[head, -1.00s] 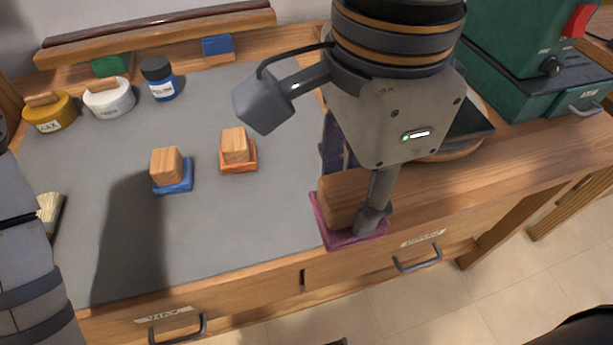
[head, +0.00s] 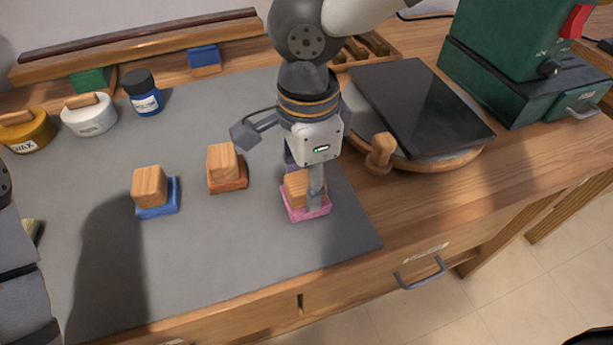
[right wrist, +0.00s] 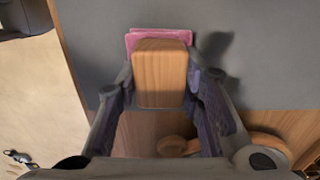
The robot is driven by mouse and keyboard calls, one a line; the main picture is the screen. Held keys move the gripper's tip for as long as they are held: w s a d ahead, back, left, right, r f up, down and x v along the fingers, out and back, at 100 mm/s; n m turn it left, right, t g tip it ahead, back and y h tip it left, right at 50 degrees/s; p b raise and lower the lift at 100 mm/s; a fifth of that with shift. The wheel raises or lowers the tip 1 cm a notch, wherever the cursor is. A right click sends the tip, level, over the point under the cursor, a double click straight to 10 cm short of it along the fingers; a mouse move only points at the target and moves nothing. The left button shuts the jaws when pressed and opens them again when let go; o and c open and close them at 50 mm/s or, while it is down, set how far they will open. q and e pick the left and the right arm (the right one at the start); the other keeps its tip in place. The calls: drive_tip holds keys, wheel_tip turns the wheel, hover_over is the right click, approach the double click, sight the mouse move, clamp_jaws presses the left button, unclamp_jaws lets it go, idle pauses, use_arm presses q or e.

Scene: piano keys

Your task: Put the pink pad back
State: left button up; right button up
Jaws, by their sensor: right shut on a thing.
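The pink pad (head: 308,212) has a wooden block handle (head: 296,187) on top. It is at the right part of the grey mat (head: 230,255), right of the orange pad (head: 228,186) and the blue pad (head: 157,210). My right gripper (head: 303,188) is shut on the wooden handle. In the right wrist view the fingers sit on both sides of the handle (right wrist: 160,75), with the pink base (right wrist: 150,36) beyond it. I cannot tell whether the pad touches the mat. At the left edge of the head view only my left arm shows; its gripper is out of view.
A wax jar (head: 25,132), a white jar (head: 89,115) and a blue bottle (head: 143,93) stand at the back left. A round wooden turntable with a dark slab (head: 420,105) stands right of the mat. The mat's front middle is clear.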

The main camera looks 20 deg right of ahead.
drive_tip(key=o, duration=1)
drive_tip(key=shift+f, duration=0.1)
use_arm(q)
drive_tip(key=shift+w+r+t+p, duration=0.4)
drive_tip(key=shift+w+r+p, duration=0.25)
drive_tip(key=shift+w+r, duration=0.3)
use_arm(e)
wheel_tip(320, 180, up, 12)
drive_tip(key=shift+r, duration=0.2)
